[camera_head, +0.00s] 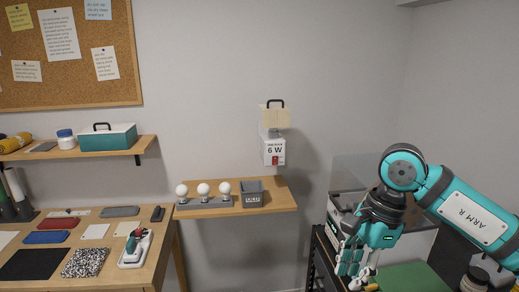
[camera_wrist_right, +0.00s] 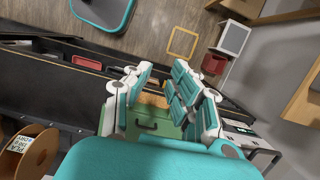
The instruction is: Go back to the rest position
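My right gripper (camera_head: 356,270) hangs at the lower right in the head view, at the end of my teal right arm. It points down over the dark rack. In the right wrist view its teal fingers (camera_wrist_right: 158,88) stand apart and I see nothing held between them. A green surface with a dark handle (camera_wrist_right: 147,126) shows below the fingers. My left gripper is not in the head view.
A wooden table (camera_head: 105,279) with tools stands at the left. A small shelf (camera_head: 281,200) with several white bulbs and a grey bin (camera_head: 251,193) is on the wall. A green surface (camera_head: 412,278) lies beside the right gripper. A spool (camera_wrist_right: 28,155) shows in the wrist view.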

